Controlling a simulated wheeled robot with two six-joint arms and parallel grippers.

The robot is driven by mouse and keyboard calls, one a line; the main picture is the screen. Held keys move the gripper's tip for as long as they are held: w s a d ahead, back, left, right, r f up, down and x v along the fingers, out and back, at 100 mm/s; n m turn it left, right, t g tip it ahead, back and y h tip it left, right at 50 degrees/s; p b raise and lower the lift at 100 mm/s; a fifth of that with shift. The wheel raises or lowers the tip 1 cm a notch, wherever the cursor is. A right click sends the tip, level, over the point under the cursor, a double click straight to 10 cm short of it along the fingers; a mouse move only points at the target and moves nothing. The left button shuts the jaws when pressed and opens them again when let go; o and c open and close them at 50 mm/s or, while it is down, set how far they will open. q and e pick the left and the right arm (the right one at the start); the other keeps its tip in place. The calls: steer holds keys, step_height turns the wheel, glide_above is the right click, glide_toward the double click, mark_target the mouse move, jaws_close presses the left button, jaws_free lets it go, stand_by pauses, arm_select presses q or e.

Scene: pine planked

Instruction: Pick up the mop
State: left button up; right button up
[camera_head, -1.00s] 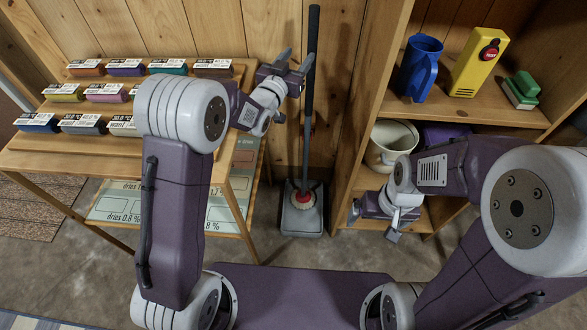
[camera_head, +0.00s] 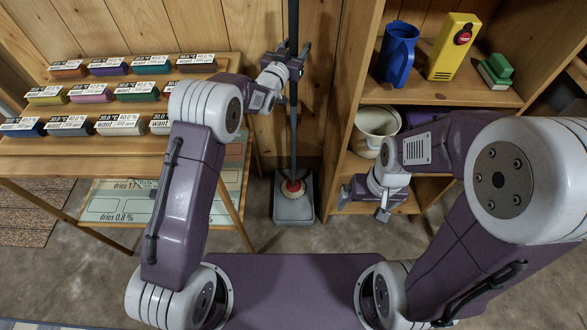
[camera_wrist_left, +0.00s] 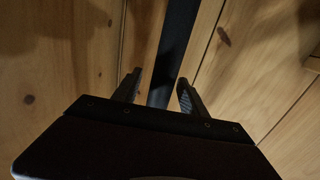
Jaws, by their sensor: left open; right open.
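The mop (camera_head: 293,130) stands upright against the plank wall, with a long dark handle, a red collar and a pale round head on a grey tray-like base (camera_head: 294,210) on the floor. My left gripper (camera_head: 291,58) is open at the upper handle. In the left wrist view, the dark handle (camera_wrist_left: 173,50) runs between the two spread fingers (camera_wrist_left: 158,90); I cannot tell whether either finger touches it. My right gripper (camera_head: 363,205) is open and empty in front of the shelf, right of the mop base.
A wooden rack (camera_head: 120,160) with rows of labelled colour blocks stands left of the mop. A wooden shelf (camera_head: 440,100) on the right holds a blue jug (camera_head: 396,55), a yellow box (camera_head: 452,48), a green-topped block (camera_head: 496,70) and a cream pot (camera_head: 375,130).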

arm_select(q)
steer(key=shift+w+d, duration=0.2)
steer(key=shift+w, duration=0.4)
jaws_close()
steer(key=shift+r, duration=0.15)
